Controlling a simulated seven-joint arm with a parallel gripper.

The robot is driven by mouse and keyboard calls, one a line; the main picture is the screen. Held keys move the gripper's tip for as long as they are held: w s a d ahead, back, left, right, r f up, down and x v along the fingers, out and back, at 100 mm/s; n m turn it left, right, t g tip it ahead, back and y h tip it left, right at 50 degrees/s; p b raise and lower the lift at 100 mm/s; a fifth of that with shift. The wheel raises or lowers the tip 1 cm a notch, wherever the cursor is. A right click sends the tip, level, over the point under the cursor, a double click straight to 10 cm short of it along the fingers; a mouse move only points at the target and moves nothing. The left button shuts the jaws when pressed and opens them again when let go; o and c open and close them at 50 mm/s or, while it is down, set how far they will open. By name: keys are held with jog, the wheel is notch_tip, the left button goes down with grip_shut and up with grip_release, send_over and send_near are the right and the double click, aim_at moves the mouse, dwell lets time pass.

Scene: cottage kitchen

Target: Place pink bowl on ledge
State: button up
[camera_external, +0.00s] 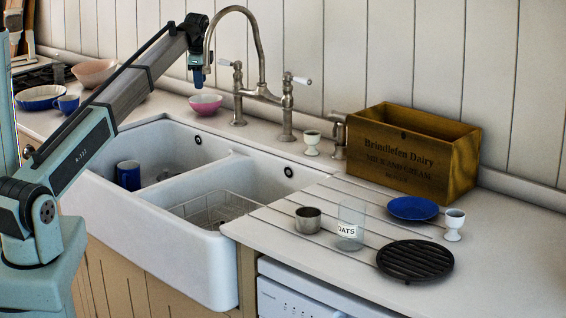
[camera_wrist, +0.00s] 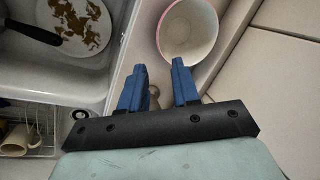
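The pink bowl (camera_external: 205,105), pink outside and pale inside, stands upright on the white ledge (camera_external: 172,103) behind the sink, left of the tap. In the wrist view the bowl (camera_wrist: 190,32) is at the top, just beyond my fingertips. My gripper (camera_external: 197,78) points down just above the bowl in the external view. Its two blue fingers (camera_wrist: 160,66) are apart in the wrist view, with nothing held between them. The bowl appears free of the fingers. Its underside is hidden.
The tap (camera_external: 262,85) rises close to the right of my gripper. The white double sink (camera_external: 150,210) lies in front, with a blue mug (camera_external: 129,175) in it. A soiled plate (camera_wrist: 88,28) shows in the wrist view. A wooden crate (camera_external: 440,165) stands farther right.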

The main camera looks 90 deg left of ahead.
jog(key=shift+v, duration=1.75)
